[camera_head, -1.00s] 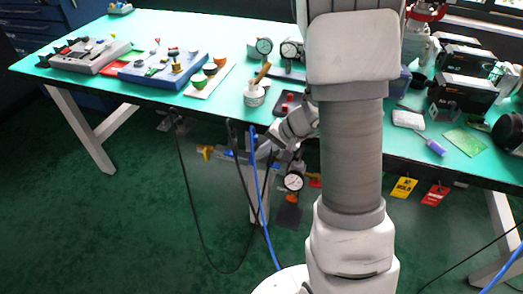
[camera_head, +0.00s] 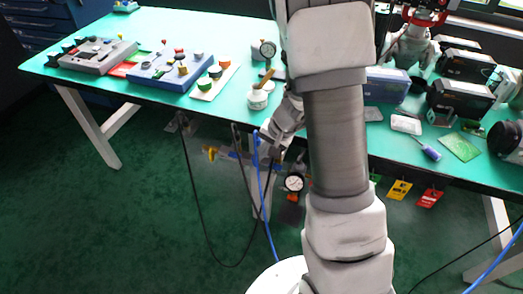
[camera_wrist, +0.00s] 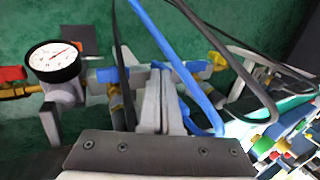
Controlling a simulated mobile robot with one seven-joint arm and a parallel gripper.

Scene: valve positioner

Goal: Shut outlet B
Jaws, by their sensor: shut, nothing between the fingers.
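A pipe manifold hangs below the front edge of the table. In the wrist view a blue handle (camera_wrist: 110,74) shows just left of my fingers, and another blue piece (camera_wrist: 196,66) shows right of them; whether they are one bar I cannot tell. A yellow handle (camera_wrist: 217,60) is farther right, and a red handle (camera_wrist: 12,74) is at the far left. My gripper (camera_wrist: 160,70) is shut and empty, close to the blue part; contact cannot be told. In the head view my gripper (camera_head: 272,152) is beside the manifold, partly hiding it. No outlet letters are readable.
A round pressure gauge (camera_wrist: 54,60) stands left of my fingers. A blue hose (camera_wrist: 170,55) and black cables (camera_wrist: 122,60) cross close to them. The table (camera_head: 150,98) overhangs the manifold. Yellow (camera_head: 400,190) and red tags (camera_head: 430,197) hang right of my arm.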

